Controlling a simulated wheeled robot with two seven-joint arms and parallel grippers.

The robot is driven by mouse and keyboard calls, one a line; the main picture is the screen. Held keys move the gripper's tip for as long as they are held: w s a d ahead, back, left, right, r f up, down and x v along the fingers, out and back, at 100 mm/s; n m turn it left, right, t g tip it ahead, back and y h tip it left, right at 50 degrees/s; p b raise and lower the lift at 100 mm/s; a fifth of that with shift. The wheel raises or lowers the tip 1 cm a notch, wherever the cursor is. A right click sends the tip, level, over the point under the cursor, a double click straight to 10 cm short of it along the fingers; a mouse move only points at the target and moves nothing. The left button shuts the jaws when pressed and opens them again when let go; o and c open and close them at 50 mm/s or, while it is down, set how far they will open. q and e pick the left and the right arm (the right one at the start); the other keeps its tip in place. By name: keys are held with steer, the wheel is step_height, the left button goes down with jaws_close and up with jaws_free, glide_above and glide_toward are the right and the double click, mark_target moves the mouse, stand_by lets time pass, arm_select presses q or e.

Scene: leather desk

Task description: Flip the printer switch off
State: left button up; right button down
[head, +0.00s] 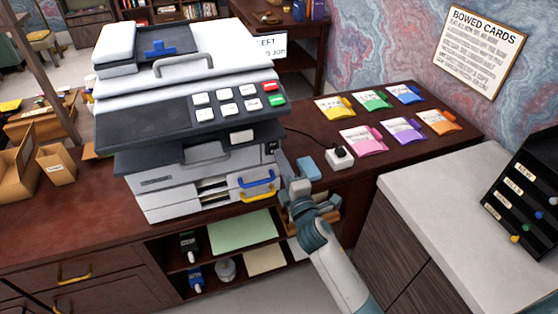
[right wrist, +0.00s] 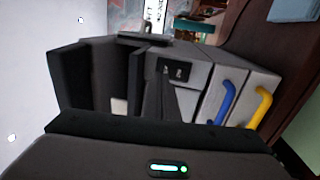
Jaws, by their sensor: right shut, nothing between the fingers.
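The white and dark grey printer (head: 190,120) stands on the desk. A small dark switch panel (head: 270,147) is on its right side, near the front. In the right wrist view the switch panel (right wrist: 176,70) shows pale markings; which way the switch is set is too small to tell. My right gripper (head: 284,170) is shut and empty beside the printer's right side. In the right wrist view its dark fingers (right wrist: 165,95) reach toward the panel and overlap its lower edge; I cannot tell whether they touch it. My left gripper is not in view.
A light blue block (head: 308,168) and a white box with a cord (head: 339,157) are on the desk to the right. Several coloured card packs lie beyond. A pale counter (head: 450,200) is at right.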

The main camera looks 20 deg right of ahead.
steer(key=s+r+b, duration=0.1)
steer(key=s+b, duration=0.1)
steer(key=s, duration=0.8)
steer(key=shift+d+r+b, duration=0.15)
steer(key=shift+d+b, duration=0.05)
steer(key=shift+b, duration=0.15)
